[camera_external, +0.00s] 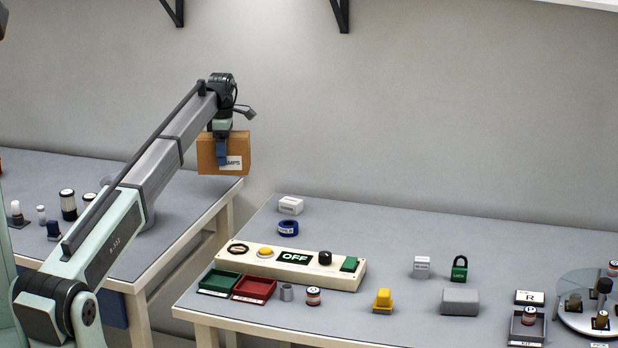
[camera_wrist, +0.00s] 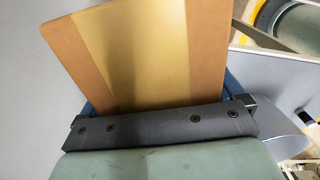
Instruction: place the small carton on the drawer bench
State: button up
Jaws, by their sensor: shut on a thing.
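My gripper (camera_external: 221,155) is shut on a brown carton (camera_external: 238,145) with a white label ending in "AMPS". The carton is held upright in the air, and in the external view it overlaps the far right corner of the left bench (camera_external: 190,205). In the wrist view the carton (camera_wrist: 145,50), with a yellowish band down its middle, sits between the blue fingers of my gripper (camera_wrist: 160,92). A blue panel (camera_external: 112,308) under the left bench may be a drawer front. The gap between carton and bench top is hard to judge.
The left bench holds several bottles, including a dark one (camera_external: 68,205), left of my arm. A gap separates it from the right bench (camera_external: 400,225), which carries a switch panel (camera_external: 220,255), red tray (camera_external: 254,288), padlock (camera_external: 459,273) and turntable (camera_external: 590,318). The left bench's far right looks clear.

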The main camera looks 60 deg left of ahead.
jog(key=s+a+r+m, duration=0.2)
jog(key=s+a, duration=0.4)
jog(key=a, duration=0.5)
jog(key=shift+s+a+m, duration=0.15)
jog(key=shift+a+m, duration=0.05)
jog(key=shift+m, duration=0.4)
jog(key=shift+f, duration=4.95)
jog(key=shift+f, duration=0.1)
jog(key=o, duration=0.9)
jog(key=shift+o, duration=0.2)
